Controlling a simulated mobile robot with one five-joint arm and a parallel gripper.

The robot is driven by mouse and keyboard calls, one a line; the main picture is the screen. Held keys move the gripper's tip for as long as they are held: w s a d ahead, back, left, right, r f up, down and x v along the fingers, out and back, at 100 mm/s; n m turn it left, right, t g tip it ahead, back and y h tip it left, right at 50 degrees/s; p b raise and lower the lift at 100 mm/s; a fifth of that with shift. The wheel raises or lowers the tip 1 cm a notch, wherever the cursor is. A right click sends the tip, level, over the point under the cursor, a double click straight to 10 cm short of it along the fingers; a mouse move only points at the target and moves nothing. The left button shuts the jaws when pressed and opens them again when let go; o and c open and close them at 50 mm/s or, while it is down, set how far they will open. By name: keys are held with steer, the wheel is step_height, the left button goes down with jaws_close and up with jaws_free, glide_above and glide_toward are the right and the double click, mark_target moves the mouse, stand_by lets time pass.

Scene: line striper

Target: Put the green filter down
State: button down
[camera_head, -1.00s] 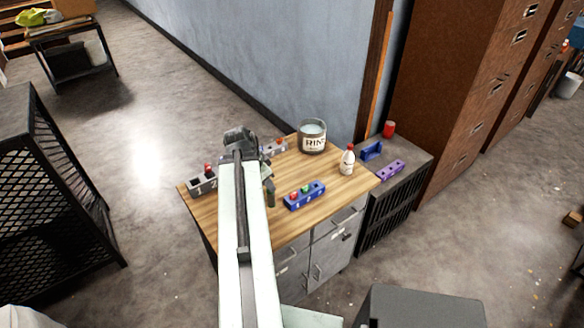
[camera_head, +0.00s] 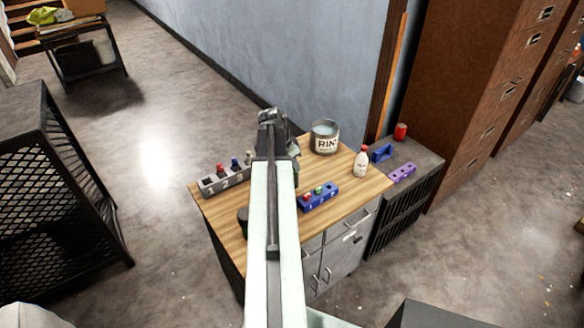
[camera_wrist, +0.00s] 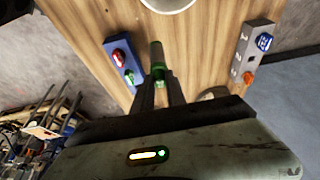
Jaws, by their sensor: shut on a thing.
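My gripper (camera_wrist: 160,92) is shut on a dark cylinder with a bright green end, the green filter (camera_wrist: 158,70), above the wooden tabletop (camera_wrist: 190,50). In the head view my arm hides the filter and the fingertips. A blue block (camera_head: 318,197) with a red and a green piece stands right of my arm; it also shows left of the filter in the wrist view (camera_wrist: 118,60). A grey numbered block (camera_head: 222,182) with several coloured pieces is left of my arm, and it shows at the right in the wrist view (camera_wrist: 245,62).
A bucket marked RIN (camera_head: 324,140) stands at the back of the table, and a white bottle (camera_head: 361,163) near its right edge. A side cabinet bears a blue holder (camera_head: 383,153), a purple block (camera_head: 402,173) and a red can (camera_head: 400,131). A wall (camera_head: 300,70) stands behind.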

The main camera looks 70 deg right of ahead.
steer(key=f+b, duration=0.1)
steer(key=d+f+b, duration=0.2)
steer(key=f+b, duration=0.1)
steer(key=shift+w+d, duration=0.2)
steer(key=shift+w, duration=0.15)
steer(key=c, duration=1.3)
jaws_free()
steer(key=shift+c, duration=0.2)
steer(key=p+v, duration=1.1)
steer(key=v, duration=0.1)
steer(key=shift+p, duration=0.35)
